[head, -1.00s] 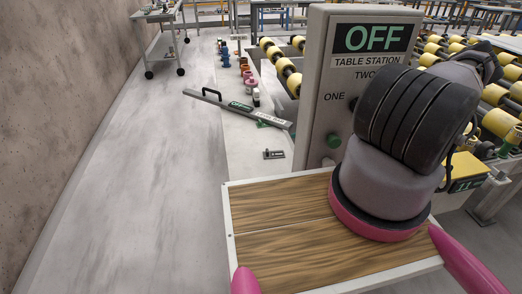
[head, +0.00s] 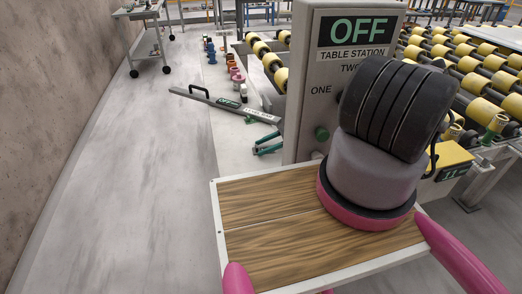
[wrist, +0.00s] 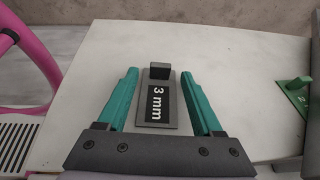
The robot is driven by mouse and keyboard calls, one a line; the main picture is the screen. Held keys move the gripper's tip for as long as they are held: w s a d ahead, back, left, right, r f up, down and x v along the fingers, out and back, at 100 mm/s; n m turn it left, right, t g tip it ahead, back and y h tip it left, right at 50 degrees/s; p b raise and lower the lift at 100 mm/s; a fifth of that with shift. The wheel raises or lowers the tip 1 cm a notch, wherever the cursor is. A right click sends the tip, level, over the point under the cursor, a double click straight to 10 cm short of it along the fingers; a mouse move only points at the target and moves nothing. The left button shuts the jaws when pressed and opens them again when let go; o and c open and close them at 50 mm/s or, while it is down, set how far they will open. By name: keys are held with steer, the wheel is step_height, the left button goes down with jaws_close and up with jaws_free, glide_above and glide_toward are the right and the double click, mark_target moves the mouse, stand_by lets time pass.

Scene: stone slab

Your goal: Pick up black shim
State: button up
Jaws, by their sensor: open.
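The black shim (wrist: 157,110) lies on the pale stone slab (wrist: 240,120) in the wrist view. It is a flat dark plate with a white "3 mm" label and a small upright block at its far end. My gripper (wrist: 160,76) is open, with one green finger on each side of the shim and visible gaps to both. I cannot make out the shim in the head view.
A green tagged piece (wrist: 298,92) lies to the right on the slab. In the head view, a long grey bar with a black handle (head: 228,104) lies beyond my gripper. The tall grey control box (head: 310,100) stands close on the right. Several coloured pieces stand farther back.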

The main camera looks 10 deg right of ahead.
jaws_close()
steer(key=shift+r, duration=0.1)
